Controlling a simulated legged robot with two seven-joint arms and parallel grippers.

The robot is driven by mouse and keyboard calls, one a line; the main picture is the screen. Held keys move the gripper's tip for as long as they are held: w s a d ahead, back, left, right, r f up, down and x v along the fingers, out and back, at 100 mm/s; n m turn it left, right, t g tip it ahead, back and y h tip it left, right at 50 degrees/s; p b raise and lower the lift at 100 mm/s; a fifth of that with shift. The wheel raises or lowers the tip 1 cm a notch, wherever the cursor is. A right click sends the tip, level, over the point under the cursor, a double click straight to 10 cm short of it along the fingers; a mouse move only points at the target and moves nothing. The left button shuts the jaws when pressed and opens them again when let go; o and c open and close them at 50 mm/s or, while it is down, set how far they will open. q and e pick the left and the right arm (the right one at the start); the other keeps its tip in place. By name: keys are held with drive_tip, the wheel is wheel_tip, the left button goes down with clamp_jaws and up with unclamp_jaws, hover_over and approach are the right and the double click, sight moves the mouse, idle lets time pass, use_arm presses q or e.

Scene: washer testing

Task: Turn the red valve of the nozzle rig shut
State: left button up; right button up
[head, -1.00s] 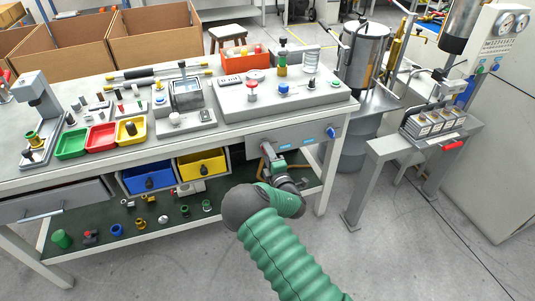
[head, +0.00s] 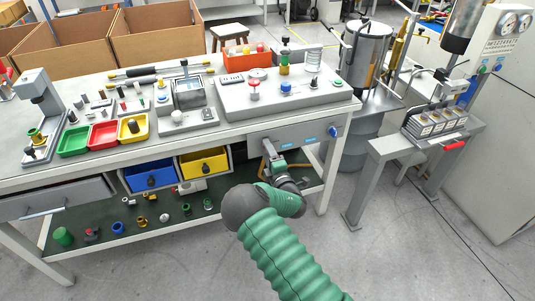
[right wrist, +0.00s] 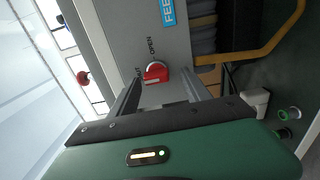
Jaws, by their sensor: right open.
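In the right wrist view the red valve (right wrist: 155,73) is a small red handle on a round pale base, set on a grey panel (right wrist: 165,28). OPEN is printed beside it, and part of a second word shows near one finger. My right gripper (right wrist: 160,86) is open, its two fingers on either side of the valve. I cannot tell whether they touch it. In the head view my right gripper (head: 268,163) is at the panel (head: 292,138) under the bench's front edge, and the valve is not discernible there. My left gripper is not in view.
The bench top (head: 95,168) carries trays and instruments. A yellow bin (head: 203,163) and a blue bin (head: 149,177) hang left of my gripper. A blue knob (head: 334,131) is on the panel's right. A stand with a red handle (head: 453,146) is farther right. A bent yellow bar (right wrist: 268,48) is near the panel.

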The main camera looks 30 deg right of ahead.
drive_tip(key=shift+s, duration=0.15)
drive_tip(key=p+v, duration=0.3)
drive_tip(key=v, duration=1.3)
drive_tip(key=shift+s+a, duration=0.2)
drive_tip(key=shift+s, duration=0.05)
